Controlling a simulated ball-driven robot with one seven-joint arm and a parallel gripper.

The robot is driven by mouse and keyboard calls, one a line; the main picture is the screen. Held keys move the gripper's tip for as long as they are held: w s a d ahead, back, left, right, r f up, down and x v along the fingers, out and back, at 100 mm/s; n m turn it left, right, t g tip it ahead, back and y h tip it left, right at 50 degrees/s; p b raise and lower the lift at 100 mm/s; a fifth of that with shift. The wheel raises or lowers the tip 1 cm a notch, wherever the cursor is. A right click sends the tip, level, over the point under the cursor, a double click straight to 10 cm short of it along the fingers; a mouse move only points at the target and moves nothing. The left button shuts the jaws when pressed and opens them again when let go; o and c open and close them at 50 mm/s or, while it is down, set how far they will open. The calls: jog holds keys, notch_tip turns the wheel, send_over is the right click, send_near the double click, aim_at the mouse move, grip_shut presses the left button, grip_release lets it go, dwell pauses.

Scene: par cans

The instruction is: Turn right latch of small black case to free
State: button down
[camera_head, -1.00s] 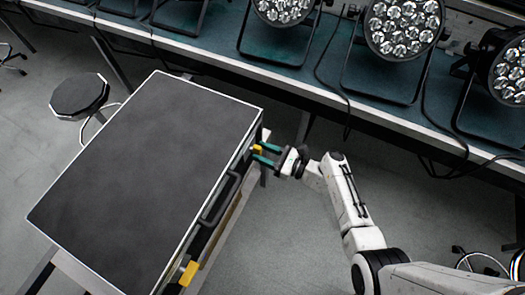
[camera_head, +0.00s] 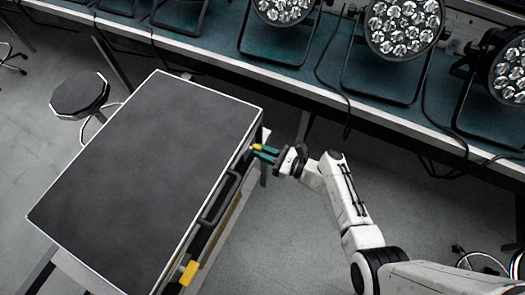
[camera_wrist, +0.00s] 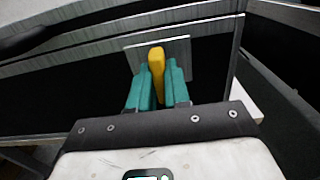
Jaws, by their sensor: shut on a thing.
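The small black case (camera_head: 150,180) lies flat on a stand, its dark lid edged in light metal. Its front side, with a black handle (camera_head: 220,199), faces the lower right. One yellow latch (camera_head: 188,273) sits at the near end of that side. The right latch (camera_head: 257,147), also yellow, is at the far end. In the wrist view the right latch (camera_wrist: 157,70) stands upright on a metal plate between the teal fingers. My gripper (camera_head: 265,153) is shut on the right latch; its fingers (camera_wrist: 157,85) flank the yellow tab on both sides.
A long blue-topped bench (camera_head: 225,50) with several par cans (camera_head: 404,25) and hanging cables runs along the back. A round black stool (camera_head: 80,95) stands left of the case. Open grey floor (camera_head: 290,235) lies right of the case.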

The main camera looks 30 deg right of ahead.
jog(key=shift+n, duration=0.3)
jog(key=n+b, duration=1)
jog(key=n, duration=0.1)
jog(key=n+b, duration=0.4)
jog(key=n, duration=0.2)
jog(key=shift+s+a+f+b, duration=0.15)
jog(key=shift+a+f+b, duration=0.15)
jog(key=shift+a+b, duration=0.1)
jog(key=shift+r+n, duration=0.1)
jog(key=shift+n, duration=0.2)
jog(key=c, duration=1.1)
grip_release()
jog(key=shift+c, duration=0.2)
jog(key=shift+o, duration=0.3)
